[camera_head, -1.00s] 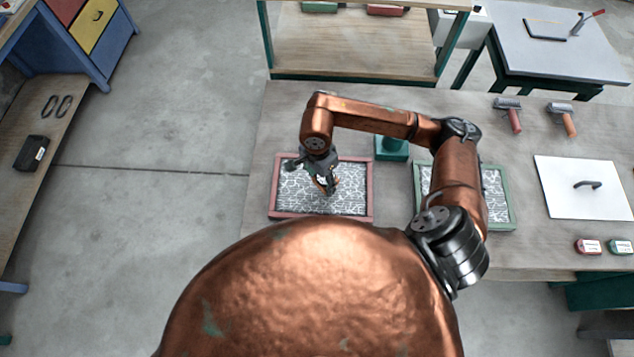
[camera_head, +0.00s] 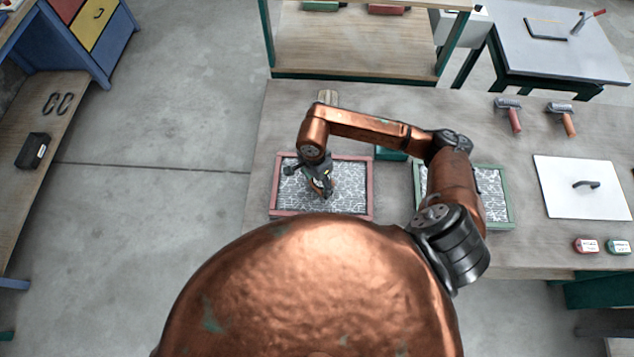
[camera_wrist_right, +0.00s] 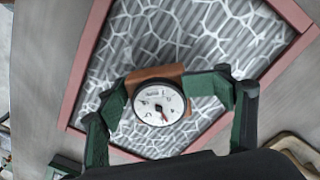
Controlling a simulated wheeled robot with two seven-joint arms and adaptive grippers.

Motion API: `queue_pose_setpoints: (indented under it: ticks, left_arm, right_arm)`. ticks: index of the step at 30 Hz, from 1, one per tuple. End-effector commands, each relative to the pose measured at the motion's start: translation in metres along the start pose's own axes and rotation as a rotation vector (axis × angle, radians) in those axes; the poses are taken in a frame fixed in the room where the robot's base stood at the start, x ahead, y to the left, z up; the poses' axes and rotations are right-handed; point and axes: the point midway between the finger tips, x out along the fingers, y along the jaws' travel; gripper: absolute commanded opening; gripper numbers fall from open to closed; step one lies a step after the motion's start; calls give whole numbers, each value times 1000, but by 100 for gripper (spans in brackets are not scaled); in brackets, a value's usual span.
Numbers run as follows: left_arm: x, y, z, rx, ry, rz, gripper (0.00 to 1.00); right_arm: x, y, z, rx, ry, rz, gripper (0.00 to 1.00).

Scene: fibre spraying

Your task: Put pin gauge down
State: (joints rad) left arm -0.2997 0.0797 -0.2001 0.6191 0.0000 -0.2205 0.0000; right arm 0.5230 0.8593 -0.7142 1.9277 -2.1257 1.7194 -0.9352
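The pin gauge (camera_wrist_right: 160,106) has a round white dial with a dark rim and a brown block behind it. In the wrist view my right gripper (camera_wrist_right: 168,92) has its green fingers closed on the block from both sides. In the head view my right gripper (camera_head: 322,188) is over the left part of the red-framed tray (camera_head: 371,190), and the gauge is mostly hidden there. The tray's pink-red frame also shows in the wrist view (camera_wrist_right: 90,62), with white fibre webbing over grey ribs. The gauge's underside is hidden, so I cannot tell whether it touches the fibre. My left gripper is not in view.
A green-framed tray (camera_head: 512,205) lies to the right, partly behind my arm. A teal block (camera_head: 388,153) stands between the trays. A white lidded panel (camera_head: 585,205), two rollers (camera_head: 513,115) and two small boxes (camera_head: 587,246) are farther right. The bench left of the red tray is clear.

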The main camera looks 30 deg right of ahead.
Motion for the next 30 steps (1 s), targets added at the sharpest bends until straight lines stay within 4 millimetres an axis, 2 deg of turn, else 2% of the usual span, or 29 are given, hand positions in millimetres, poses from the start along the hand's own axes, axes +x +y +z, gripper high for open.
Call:
queue_pose_setpoints:
  ticks: [7, 20, 23, 30]
  left_arm:
    - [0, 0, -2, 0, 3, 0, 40]
    - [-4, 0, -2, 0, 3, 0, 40]
    - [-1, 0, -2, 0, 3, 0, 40]
    - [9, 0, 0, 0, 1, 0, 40]
  right_arm:
    - [0, 0, 0, 1, 1, 0, 80]
    - [-4, 0, 0, 1, 0, 0, 80]
    - [-14, -2, -1, -2, 2, -5, 80]
    - [-63, -2, -1, -2, 3, -6, 80]
